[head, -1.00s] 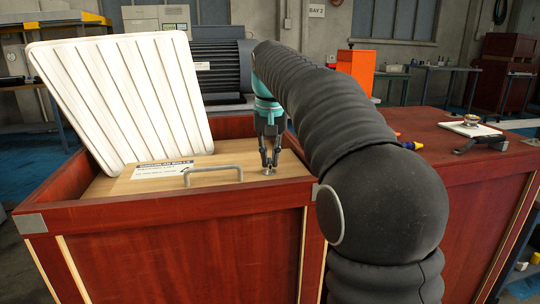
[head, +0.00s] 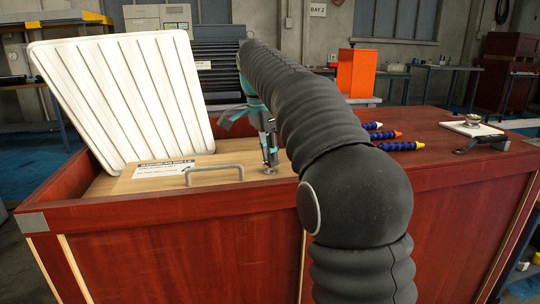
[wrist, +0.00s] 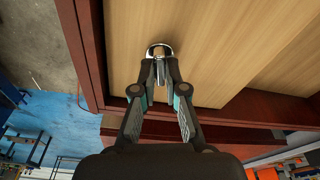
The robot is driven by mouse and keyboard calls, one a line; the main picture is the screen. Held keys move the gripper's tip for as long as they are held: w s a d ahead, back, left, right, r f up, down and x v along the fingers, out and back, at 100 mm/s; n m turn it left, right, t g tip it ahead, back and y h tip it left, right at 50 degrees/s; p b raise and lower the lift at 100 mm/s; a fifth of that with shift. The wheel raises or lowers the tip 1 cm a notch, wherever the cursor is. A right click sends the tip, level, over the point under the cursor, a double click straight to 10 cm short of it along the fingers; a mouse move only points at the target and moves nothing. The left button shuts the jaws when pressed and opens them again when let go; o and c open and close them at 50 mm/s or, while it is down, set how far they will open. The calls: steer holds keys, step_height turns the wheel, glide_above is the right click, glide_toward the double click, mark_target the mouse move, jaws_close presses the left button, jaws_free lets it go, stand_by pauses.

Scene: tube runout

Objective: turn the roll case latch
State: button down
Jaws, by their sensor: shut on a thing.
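The roll case is a dark red wooden box (head: 170,214) with a light wooden lid panel (head: 130,184) set inside its rim. The lid carries a white label (head: 164,169) and a grey bar handle (head: 213,172). The small silver latch (head: 269,170) sits at the lid's right end, near the front rim. In the wrist view the latch (wrist: 159,48) has a rounded shiny head. My gripper (head: 270,161) points down at it, and in the wrist view its fingertips (wrist: 160,70) are closed on the latch. The fingers hide part of the latch.
A white ribbed panel (head: 120,95) leans in the case at the left. On the red top to the right lie several colour-tipped tools (head: 400,146) and a white tray (head: 472,129) with a small round item. An orange box (head: 356,72) stands behind.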

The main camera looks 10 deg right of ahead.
steer(key=shift+m, duration=0.6)
steer(key=c, duration=1.6)
jaws_free()
steer(key=shift+m, duration=0.4)
steer(key=o, duration=0.4)
steer(key=shift+r, duration=0.1)
steer(key=shift+w+r, duration=0.1)
steer(key=shift+r, duration=2.8)
